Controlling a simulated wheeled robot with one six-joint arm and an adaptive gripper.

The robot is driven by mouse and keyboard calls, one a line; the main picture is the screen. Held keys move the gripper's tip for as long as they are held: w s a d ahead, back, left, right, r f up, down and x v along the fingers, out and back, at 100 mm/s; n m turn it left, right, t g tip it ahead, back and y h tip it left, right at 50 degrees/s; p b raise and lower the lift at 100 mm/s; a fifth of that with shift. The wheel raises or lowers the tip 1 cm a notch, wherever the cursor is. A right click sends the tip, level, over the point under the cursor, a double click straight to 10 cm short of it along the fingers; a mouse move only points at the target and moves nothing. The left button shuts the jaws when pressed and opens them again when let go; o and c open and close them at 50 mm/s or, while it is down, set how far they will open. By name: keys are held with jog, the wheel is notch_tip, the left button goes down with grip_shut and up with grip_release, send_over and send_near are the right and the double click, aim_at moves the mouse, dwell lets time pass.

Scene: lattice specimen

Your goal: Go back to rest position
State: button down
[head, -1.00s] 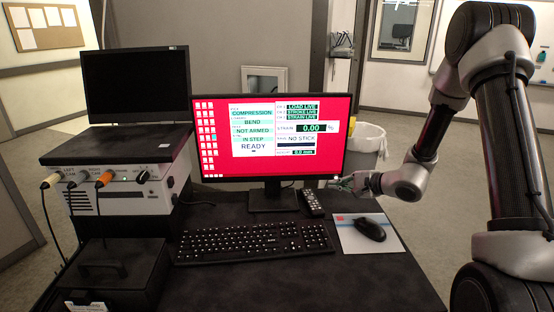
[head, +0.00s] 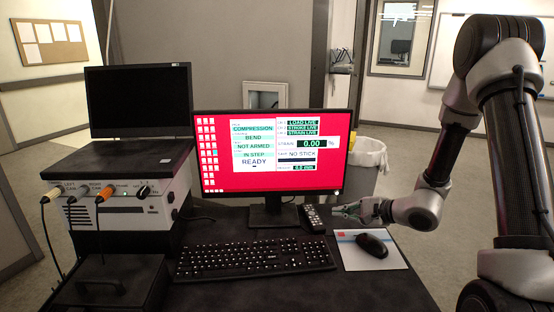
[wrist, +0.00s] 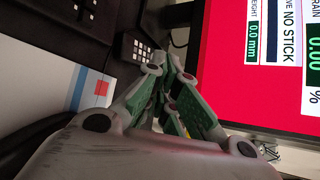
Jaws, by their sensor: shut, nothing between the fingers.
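My gripper (head: 350,210) is at the right of the desk in the head view, above the area between the remote-like keypad and the mouse pad. In the wrist view my gripper (wrist: 168,62) has its green-padded fingers brought together at the tips, with nothing between them. The monitor (head: 270,155) shows a red screen with panels reading COMPRESSION, BEND, NOT ARMED, READY and NO STICK. The screen also fills the right of the wrist view (wrist: 245,90), beside the fingers.
The desk holds a black keyboard (head: 255,256), a dark keypad (head: 313,219) and a mouse (head: 371,245) on a pale pad (head: 352,262). At left stands a white instrument (head: 120,212) with cables and a dark display (head: 138,100). A lined bin (head: 368,155) stands behind.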

jog(key=s+d+r+n+g, duration=0.1)
jog(key=s+r+n+g, duration=0.3)
jog(key=s, duration=0.6)
jog(key=s+d+n+g, duration=0.15)
jog(key=s+g, duration=0.35)
jog(key=s, duration=0.5)
jog(key=s+d+r+n+t+h, duration=0.2)
jog(key=s+d+r+n+h, duration=0.2)
jog(key=r, duration=0.5)
jog(key=s+d+r+n+t+h, duration=0.2)
jog(key=s+d+r+n+h, duration=0.2)
jog(key=d+r, duration=0.5)
jog(key=shift+s+d+r+t+h, duration=0.15)
jog(key=shift+s+r+t+h, duration=0.15)
jog(key=shift+s+r+h, duration=0.4)
